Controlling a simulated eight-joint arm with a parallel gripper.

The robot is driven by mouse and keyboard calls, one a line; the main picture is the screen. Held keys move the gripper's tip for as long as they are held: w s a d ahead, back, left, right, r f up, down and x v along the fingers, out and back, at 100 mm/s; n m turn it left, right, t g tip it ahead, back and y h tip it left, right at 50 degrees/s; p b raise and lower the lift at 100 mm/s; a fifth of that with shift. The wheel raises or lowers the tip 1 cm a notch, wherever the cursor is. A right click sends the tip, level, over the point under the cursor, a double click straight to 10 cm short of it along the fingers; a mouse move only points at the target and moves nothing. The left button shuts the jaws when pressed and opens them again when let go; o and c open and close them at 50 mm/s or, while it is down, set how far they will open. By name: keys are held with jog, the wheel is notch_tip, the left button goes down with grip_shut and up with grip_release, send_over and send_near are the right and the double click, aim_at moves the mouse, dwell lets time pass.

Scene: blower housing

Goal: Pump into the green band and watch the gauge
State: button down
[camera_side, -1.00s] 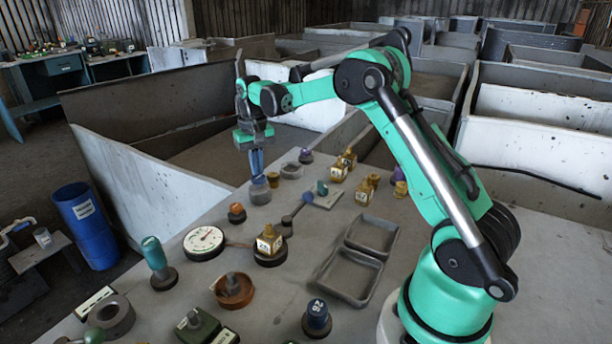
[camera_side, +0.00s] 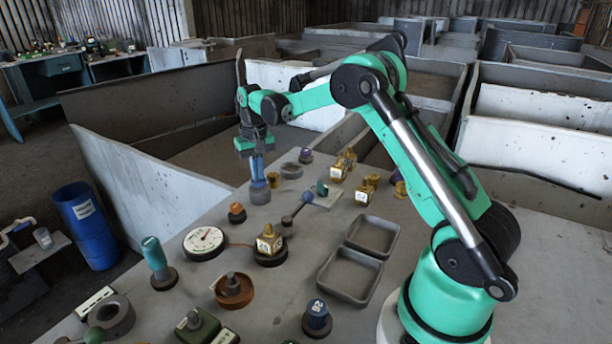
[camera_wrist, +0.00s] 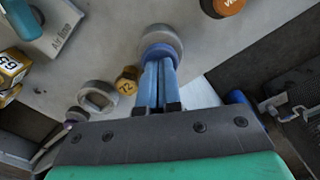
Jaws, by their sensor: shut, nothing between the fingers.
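A grey round pump body (camera_side: 260,196) with a blue top stands at the far end of the bench; the blue top (camera_wrist: 160,52) shows in the wrist view. My gripper (camera_side: 257,178) is shut and empty, pointing down, with its blue fingertips on or just over that blue top; contact is hard to tell. The white dial gauge (camera_side: 204,242) lies at the left of the bench. Its red needle points up and to the right; the green band is too small to place against it.
A brass block on a black base (camera_side: 270,246) sits right of the gauge. A small orange knob (camera_side: 237,213) stands between gauge and pump. A brass piece (camera_wrist: 127,80) and grey ring (camera_wrist: 98,97) are close to the fingers. Two grey trays (camera_side: 350,275) lie at the right.

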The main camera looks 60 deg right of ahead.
jog(key=shift+f, duration=0.4)
jog(key=shift+r, duration=1.2)
jog(key=shift+f, duration=0.1)
jog(key=shift+f, duration=1.05)
jog(key=shift+r, duration=1.15)
jog(key=shift+f, duration=0.1)
dwell(0.4)
